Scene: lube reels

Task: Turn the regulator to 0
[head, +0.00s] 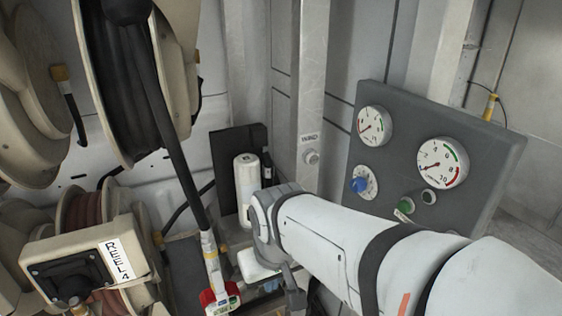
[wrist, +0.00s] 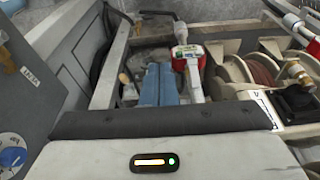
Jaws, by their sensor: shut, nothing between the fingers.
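The regulator (head: 358,185) is a blue knob on a round white scale, low on the left of the grey panel (head: 430,118) in the head view. Its setting is too small to read. My gripper (head: 272,286) hangs below the wrist, left of the panel and apart from the knob; the arm partly hides it. In the wrist view my gripper's blue fingers (wrist: 160,72) lie together with nothing between them. A partly cut-off round dial with blue and yellow parts (wrist: 11,156) shows at the lower left edge there; I cannot tell whether it is the regulator.
Two gauges, left (head: 373,125) and right (head: 442,163), and a green knob (head: 405,206) share the panel. A red nozzle with a display (head: 220,298) hangs on a hose near my gripper. Hose reels (head: 125,80) fill the left. A white canister (head: 246,185) stands behind.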

